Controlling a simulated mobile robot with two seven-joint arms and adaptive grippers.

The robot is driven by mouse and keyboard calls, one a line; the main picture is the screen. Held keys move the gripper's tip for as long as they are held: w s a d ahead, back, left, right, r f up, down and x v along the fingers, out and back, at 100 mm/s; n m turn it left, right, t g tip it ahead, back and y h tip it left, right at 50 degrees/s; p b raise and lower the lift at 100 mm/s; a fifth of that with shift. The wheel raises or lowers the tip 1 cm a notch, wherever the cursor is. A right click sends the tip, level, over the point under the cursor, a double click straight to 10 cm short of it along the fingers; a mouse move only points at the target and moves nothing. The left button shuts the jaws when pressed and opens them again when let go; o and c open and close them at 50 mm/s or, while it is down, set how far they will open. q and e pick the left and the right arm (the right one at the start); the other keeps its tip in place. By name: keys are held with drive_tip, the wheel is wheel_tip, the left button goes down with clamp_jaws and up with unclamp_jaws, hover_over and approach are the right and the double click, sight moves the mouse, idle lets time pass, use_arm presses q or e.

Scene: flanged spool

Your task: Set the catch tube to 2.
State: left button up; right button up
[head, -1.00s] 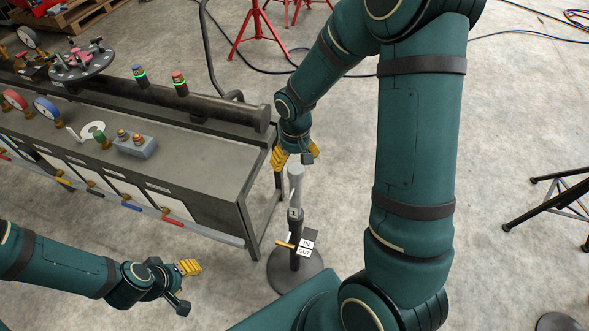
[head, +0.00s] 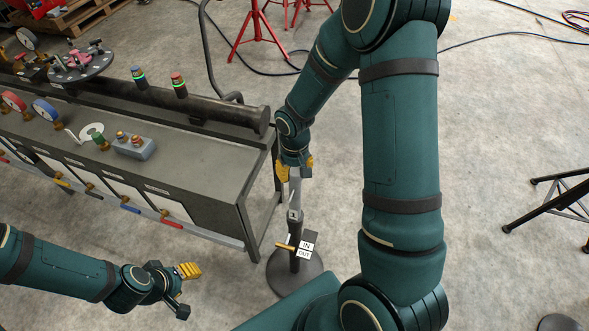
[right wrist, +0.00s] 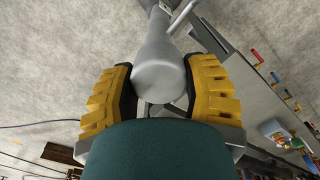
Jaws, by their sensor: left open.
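The catch tube (head: 295,192) is a light grey upright tube on top of a dark stand (head: 295,282) with a round base. A small "1" label (head: 292,215) shows on the collar below it. My right gripper (head: 295,175) is at the tube's upper end and hides its top. In the right wrist view the yellow fingers with dark pads lie against both sides of the grey tube (right wrist: 160,72), with no clear gap. My left gripper (head: 187,288) is open and empty at the lower left, away from the stand.
An orange lever (head: 285,247) and IN/OUT signs (head: 306,249) are on the stand. A grey bench (head: 200,165) with gauges and valves stands close to its left. A black tripod (head: 560,200) is far right. The floor between is clear.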

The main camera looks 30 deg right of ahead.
drive_tip(key=shift+r+p, duration=0.3)
drive_tip(key=shift+r, duration=0.25)
wheel_tip(320, 180, up, 6)
drive_tip(key=p, duration=0.3)
drive_tip(key=shift+r, duration=0.15)
drive_tip(key=o, duration=1.3)
drive_tip(key=shift+f, duration=0.2)
drive_tip(key=shift+r, duration=0.1)
wheel_tip(320, 180, up, 12)
drive_tip(key=shift+f, duration=0.1)
drive_tip(key=shift+s, duration=0.1)
